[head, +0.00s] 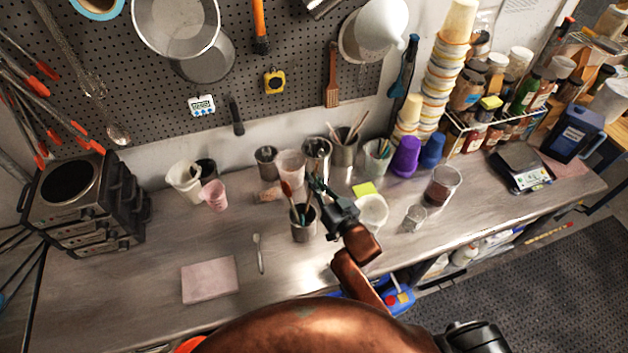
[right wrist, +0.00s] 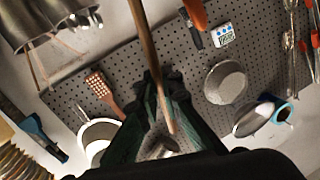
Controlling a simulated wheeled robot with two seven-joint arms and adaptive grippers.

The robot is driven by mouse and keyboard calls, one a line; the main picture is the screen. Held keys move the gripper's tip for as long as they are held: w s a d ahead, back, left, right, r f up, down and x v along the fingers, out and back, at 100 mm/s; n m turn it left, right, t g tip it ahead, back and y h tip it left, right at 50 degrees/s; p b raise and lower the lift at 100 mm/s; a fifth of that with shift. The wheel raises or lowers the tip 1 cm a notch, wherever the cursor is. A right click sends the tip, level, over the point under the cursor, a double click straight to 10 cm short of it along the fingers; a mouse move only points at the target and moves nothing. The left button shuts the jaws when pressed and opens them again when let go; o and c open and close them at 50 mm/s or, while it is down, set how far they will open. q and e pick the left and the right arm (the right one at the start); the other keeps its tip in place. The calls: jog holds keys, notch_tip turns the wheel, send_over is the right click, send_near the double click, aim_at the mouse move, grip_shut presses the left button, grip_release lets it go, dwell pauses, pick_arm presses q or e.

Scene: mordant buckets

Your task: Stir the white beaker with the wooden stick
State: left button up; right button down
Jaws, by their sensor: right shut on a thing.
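The white beaker (head: 372,211) stands on the bench beside and to the right of my right gripper, apart from it. My right gripper (head: 319,188) is over the back of a metal cup (head: 304,232) that holds a brush and other tools. In the right wrist view, the wooden stick (right wrist: 146,42) runs between the dark fingers of my right gripper (right wrist: 160,105), which is shut on it. In the head view I cannot make out the stick apart from the gripper and the tools. My left gripper is not in view.
A glass beaker with dark contents (head: 443,186) and a small clear glass (head: 414,217) stand right of the white beaker. A yellow sponge (head: 363,189) lies behind it. Metal and plastic cups stand behind the gripper. A pinkish slab (head: 209,279) and a spoon (head: 260,253) lie at front left.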

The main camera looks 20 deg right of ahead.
notch_tip(320, 180, up, 3)
jog(key=shift+f+p, duration=0.2)
jog(key=shift+p, duration=0.75)
jog(key=shift+f, duration=0.15)
